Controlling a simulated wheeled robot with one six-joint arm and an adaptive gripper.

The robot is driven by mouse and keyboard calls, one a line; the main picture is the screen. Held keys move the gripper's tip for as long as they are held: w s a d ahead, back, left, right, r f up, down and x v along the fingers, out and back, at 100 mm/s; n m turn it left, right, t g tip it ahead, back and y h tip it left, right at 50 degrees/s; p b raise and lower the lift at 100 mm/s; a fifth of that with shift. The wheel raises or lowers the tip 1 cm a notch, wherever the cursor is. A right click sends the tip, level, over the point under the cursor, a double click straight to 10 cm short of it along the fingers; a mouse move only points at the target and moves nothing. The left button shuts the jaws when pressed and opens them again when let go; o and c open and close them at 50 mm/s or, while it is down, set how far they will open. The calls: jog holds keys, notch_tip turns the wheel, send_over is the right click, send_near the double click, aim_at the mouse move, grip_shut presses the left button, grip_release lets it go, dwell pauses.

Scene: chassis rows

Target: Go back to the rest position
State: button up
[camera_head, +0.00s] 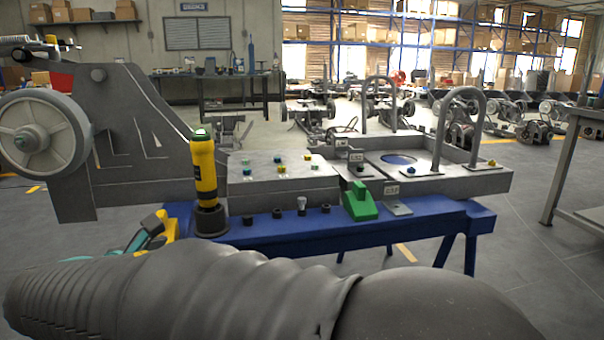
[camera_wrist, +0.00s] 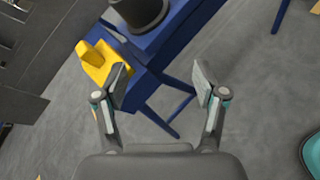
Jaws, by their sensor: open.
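My gripper (camera_wrist: 161,80) is open in the wrist view, with nothing between its two fingers. Grey floor and a blue leg of the workstand show behind the gap. In the camera_head view a part of my gripper (camera_head: 146,236) shows as teal and dark pieces at the lower left, beside the blue stand. My dark ribbed arm covers the bottom of that view and hides what lies below it.
The blue stand (camera_head: 330,232) carries a grey chassis (camera_head: 460,181). A yellow tool (camera_head: 203,172) stands upright in a dark holder (camera_head: 211,221), left of a green block (camera_head: 359,203). A yellow piece (camera_wrist: 96,66) is close to the left finger.

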jog(key=s+d+f+m+g+y+p, duration=0.1)
jog(key=s+d+f+m+g+p, duration=0.2)
jog(key=d+m, duration=0.45)
jog(key=s+d+f+m+g+y, duration=0.1)
jog(key=s+d+f+m+g, duration=0.35)
jog(key=d, duration=0.65)
jog(key=s+d+r+m+p, duration=0.2)
jog(key=s+d+m, duration=0.1)
jog(key=d+m, duration=0.2)
jog(key=s+d+r+m+y+p, duration=0.1)
jog(key=s+d+r+m+p, duration=0.1)
jog(key=d+m, duration=0.3)
jog(key=s+d+r+m+p, duration=0.3)
jog(key=d+r+m, duration=0.1)
jog(key=d, duration=0.7)
jog(key=shift+s+m+y, duration=0.3)
jog(key=shift+s+m, duration=0.05)
jog(key=shift+m, duration=0.35)
jog(key=shift+d, duration=0.1)
